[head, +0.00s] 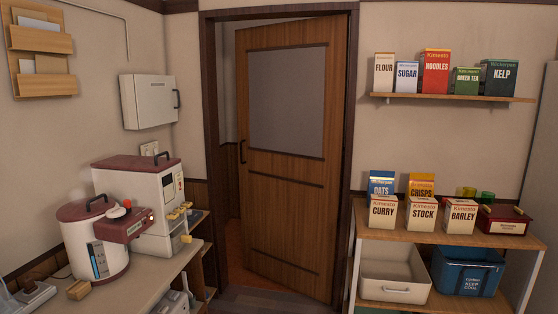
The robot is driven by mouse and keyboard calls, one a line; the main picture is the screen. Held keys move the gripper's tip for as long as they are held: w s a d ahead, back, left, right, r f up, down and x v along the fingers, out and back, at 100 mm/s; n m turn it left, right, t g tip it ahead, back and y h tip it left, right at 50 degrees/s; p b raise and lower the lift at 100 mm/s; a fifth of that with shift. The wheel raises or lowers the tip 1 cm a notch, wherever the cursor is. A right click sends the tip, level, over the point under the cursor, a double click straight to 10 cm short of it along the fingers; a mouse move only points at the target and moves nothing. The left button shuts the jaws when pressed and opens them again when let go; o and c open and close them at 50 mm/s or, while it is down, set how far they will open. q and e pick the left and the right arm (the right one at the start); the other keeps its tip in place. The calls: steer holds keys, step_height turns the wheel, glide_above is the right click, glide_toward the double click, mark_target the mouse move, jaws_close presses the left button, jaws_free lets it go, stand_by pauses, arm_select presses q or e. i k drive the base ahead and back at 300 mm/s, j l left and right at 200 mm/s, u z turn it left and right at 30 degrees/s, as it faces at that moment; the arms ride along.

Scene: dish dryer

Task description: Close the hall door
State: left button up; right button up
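The hall door (284,187) is a brown wooden door with a grey upper panel, in the middle of the head view. It stands ajar inside its dark door frame (353,130). Its right edge meets the frame, and its left edge is swung away from the left jamb, leaving a gap through which a wall shows. A dark handle (242,151) is on the door's left edge. Neither of my grippers is in view.
At left, a counter (140,285) holds a large cooker (95,240) and a white machine (150,200). At right, a shelf unit (400,234) holds several boxes and bins. Floor (265,300) before the door looks clear.

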mark_target(291, 78)
steer(key=i+u, duration=0.1)
steer(key=u, duration=0.35)
steer(key=l+u, duration=0.1)
steer(key=u, duration=0.3)
steer(key=i+l+u, duration=0.1)
steer(key=u, duration=0.35)
steer(key=i+l+u, duration=0.1)
steer(key=u, duration=0.35)
steer(key=l+u, duration=0.15)
steer(key=u, duration=0.3)
steer(key=l+u, duration=0.15)
steer(key=u, duration=0.25)
steer(key=i+l+u, duration=0.25)
steer(key=l, duration=1.95)
steer(key=k+l+u, duration=0.2)
steer(key=l, duration=2)
steer(key=l+z, duration=0.2)
steer(key=l, duration=0.3)
steer(key=i+l+z, duration=0.2)
steer(key=l, duration=0.25)
steer(key=k+l, duration=0.05)
